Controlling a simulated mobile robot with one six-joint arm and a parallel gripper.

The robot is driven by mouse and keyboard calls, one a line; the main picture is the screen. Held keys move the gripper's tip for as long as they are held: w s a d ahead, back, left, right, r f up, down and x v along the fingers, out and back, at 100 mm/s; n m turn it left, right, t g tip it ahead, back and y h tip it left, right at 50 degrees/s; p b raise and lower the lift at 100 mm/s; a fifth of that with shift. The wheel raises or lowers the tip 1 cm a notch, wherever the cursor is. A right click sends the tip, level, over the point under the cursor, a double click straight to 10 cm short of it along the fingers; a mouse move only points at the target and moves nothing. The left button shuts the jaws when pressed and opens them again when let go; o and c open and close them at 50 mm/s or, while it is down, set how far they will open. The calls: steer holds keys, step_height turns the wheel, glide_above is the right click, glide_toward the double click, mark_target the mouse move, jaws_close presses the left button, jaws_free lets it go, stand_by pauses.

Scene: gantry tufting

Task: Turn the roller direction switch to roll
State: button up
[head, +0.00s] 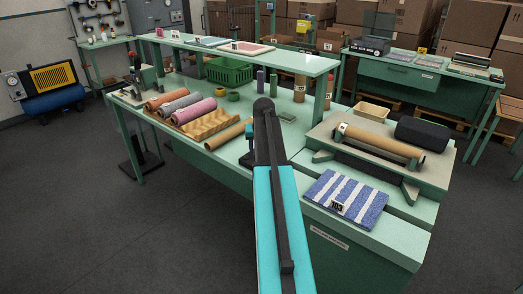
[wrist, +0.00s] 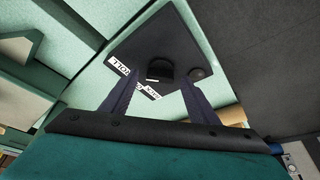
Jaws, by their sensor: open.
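The roller direction switch is a dark rotary knob (wrist: 160,69) on a dark panel (wrist: 150,40) in the wrist view. A white label reading ROLL (wrist: 118,65) is left of the knob. A second white label (wrist: 151,92) sits below it, too small and partly covered to read surely. My gripper (wrist: 158,82) is open, with one dark finger on each side of the knob. I cannot tell whether either finger touches it. In the head view my arm hides the switch, and the fingers do not show there.
A round dark button (wrist: 197,73) sits right of the knob, close to the right finger. In the head view, a bench holds a cardboard-coloured roll (head: 380,143) in a stand, a striped blue-white textile (head: 345,197) and several coloured rolls (head: 194,111). Dark floor (head: 60,200) is clear at left.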

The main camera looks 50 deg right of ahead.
steer(key=b+v, duration=0.2)
steer(key=v, duration=1.1)
steer(key=shift+a, duration=0.1)
stand_by(0.4)
